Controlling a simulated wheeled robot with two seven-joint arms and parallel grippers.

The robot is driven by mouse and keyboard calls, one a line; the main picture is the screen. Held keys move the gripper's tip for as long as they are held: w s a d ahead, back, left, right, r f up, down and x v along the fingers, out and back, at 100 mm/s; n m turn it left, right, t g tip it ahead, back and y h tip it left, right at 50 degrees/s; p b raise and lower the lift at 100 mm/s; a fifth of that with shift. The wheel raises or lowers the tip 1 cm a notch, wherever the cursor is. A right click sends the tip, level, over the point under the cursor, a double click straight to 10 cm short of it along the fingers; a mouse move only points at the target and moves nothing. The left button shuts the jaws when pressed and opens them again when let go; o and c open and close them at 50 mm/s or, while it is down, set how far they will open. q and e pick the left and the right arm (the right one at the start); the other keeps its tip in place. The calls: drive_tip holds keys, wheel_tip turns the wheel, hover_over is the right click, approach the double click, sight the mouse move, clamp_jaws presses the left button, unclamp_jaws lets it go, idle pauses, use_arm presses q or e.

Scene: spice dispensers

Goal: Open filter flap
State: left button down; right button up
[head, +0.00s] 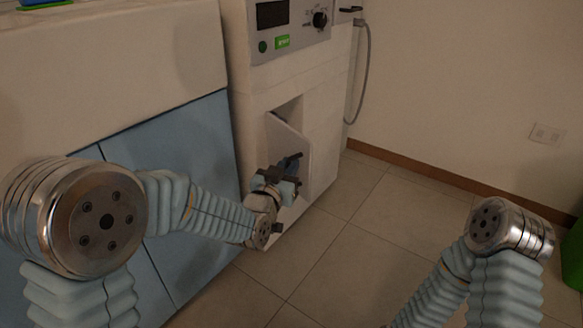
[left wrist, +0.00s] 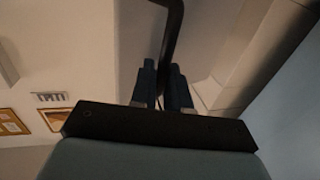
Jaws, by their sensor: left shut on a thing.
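The filter flap (head: 284,133) is a pale panel low on the front of the white machine (head: 325,110). It stands tilted against the machine's front, with a recess showing above it. My left gripper (head: 289,167) is at the flap, in front of its lower right part. In the left wrist view, the fingers of my left gripper (left wrist: 162,80) are shut on a dark bar-like handle (left wrist: 173,32). The gripper hides the handle and part of the flap in the head view. My right arm shows at the lower right, but its gripper is out of view.
A blue-doored cabinet (head: 185,140) with a pale top stands left of the machine. A grey hose (head: 364,75) hangs at the machine's right side. A green bin (head: 573,255) is at the right edge. The tiled floor (head: 340,255) in front is clear.

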use_arm(q)
drive_tip(key=shift+w+a+r+y, duration=0.2)
drive_tip(key=shift+w+a+y, duration=0.1)
drive_tip(key=shift+a, duration=0.2)
drive_tip(key=c, duration=1.3)
unclamp_jaws()
drive_tip(key=shift+d, duration=0.15)
drive_tip(key=shift+s+f, duration=0.1)
